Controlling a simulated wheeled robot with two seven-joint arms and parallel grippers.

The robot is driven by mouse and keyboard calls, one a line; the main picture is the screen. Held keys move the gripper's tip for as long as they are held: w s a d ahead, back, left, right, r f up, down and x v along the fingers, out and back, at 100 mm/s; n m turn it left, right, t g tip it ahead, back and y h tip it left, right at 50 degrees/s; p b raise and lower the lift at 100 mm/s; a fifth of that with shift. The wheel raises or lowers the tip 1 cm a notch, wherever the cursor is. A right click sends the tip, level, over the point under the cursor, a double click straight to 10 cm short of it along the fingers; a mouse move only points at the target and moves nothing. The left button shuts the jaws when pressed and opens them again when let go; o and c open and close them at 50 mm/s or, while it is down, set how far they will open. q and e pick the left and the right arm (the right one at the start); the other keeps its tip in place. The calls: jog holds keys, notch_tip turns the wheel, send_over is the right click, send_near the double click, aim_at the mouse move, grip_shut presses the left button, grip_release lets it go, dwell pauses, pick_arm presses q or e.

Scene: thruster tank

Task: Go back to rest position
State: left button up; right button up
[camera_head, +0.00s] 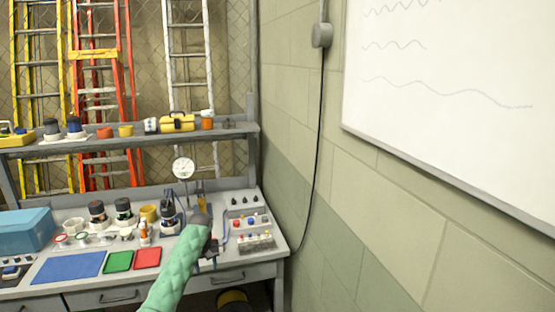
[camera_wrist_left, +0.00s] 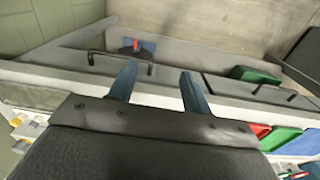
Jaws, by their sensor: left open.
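My left arm, in a green sleeve, reaches in from the bottom of the head view. Its dark left gripper (camera_head: 208,247) is at the front edge of the grey workbench (camera_head: 195,274), left of the control panel. In the left wrist view the two blue-grey fingers (camera_wrist_left: 158,78) are spread apart with nothing between them. They show in front of the bench's drawer fronts and handles (camera_wrist_left: 120,62). My right gripper is in neither view.
A shelf (camera_head: 125,134) stands behind. A block wall (camera_head: 350,220) with a whiteboard (camera_head: 460,90) bounds the right.

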pick_arm(q)
jog(key=s+d+f+m+b, duration=0.1)
jog(key=s+f, duration=0.8)
jog(key=f, duration=0.4)
jog(key=s+d+f+m+b, duration=0.1)
jog(key=s+d+f, duration=0.1)
jog(key=s+f, duration=0.9)
jog(key=s+d+f+b, duration=0.1)
jog(key=s+f, duration=0.6)
jog(key=f, duration=0.8)
jog(key=s+d+f+m, duration=0.1)
jog(key=s+f, duration=0.5)
jog(key=s, duration=0.7)
jog(key=s+d+f+m+t+b, duration=0.1)
jog(key=s+f, duration=0.5)
jog(key=s, duration=0.8)
jog(key=s+d+f+m+b, duration=0.1)
jog(key=s+f, duration=0.6)
jog(key=s, duration=0.6)
jog(key=shift+s+d+t, duration=0.2)
jog(key=shift+d+t, duration=0.1)
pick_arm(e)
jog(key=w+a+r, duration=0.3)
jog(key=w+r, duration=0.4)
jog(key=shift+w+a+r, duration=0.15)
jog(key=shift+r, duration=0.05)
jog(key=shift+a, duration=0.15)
